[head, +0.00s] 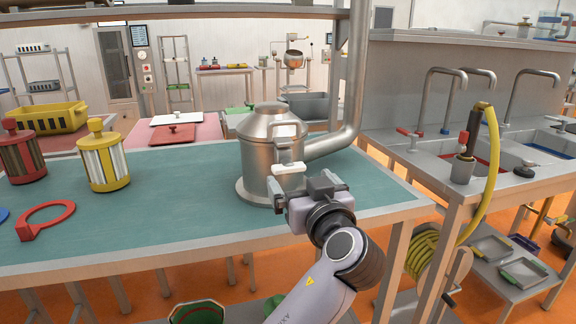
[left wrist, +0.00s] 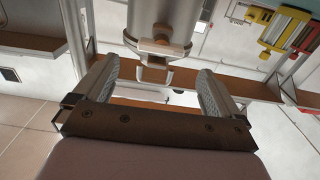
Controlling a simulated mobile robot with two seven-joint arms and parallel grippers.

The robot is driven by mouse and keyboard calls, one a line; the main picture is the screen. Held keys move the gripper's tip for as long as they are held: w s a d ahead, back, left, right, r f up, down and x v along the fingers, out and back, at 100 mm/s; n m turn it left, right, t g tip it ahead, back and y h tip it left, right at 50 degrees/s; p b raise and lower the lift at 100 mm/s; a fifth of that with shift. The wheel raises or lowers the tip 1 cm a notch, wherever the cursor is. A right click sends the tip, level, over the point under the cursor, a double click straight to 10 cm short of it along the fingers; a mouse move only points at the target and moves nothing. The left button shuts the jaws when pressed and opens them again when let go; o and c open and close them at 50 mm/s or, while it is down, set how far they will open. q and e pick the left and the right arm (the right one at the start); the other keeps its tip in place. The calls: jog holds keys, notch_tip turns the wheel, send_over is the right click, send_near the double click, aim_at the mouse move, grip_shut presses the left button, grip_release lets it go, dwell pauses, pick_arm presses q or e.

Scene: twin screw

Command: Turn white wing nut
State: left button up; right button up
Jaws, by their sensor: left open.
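The white wing nut (head: 289,168) is a small pale bar on the front of a grey metal vessel (head: 262,185), which stands upright on the teal tabletop. My left gripper (head: 302,186) is open just in front of the vessel, at and slightly to the right of the nut. In the left wrist view the open fingers (left wrist: 158,74) lie either side of the vessel's front fitting, with a pale bar that looks like the wing nut (left wrist: 163,48) just beyond the tips, between them. I see no contact. My right gripper is not in view.
A yellow canister (head: 103,160), a red canister (head: 22,155) and a red ring (head: 45,218) are on the left of the table. A sink counter (head: 430,172) stands at right.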

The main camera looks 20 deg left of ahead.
aim_at(290, 168)
pick_arm(q)
jog(key=p+x, duration=0.1)
jog(key=x, duration=0.5)
jog(key=shift+w+a, duration=0.2)
jog(key=shift+a, duration=0.05)
jog(key=c, duration=1.1)
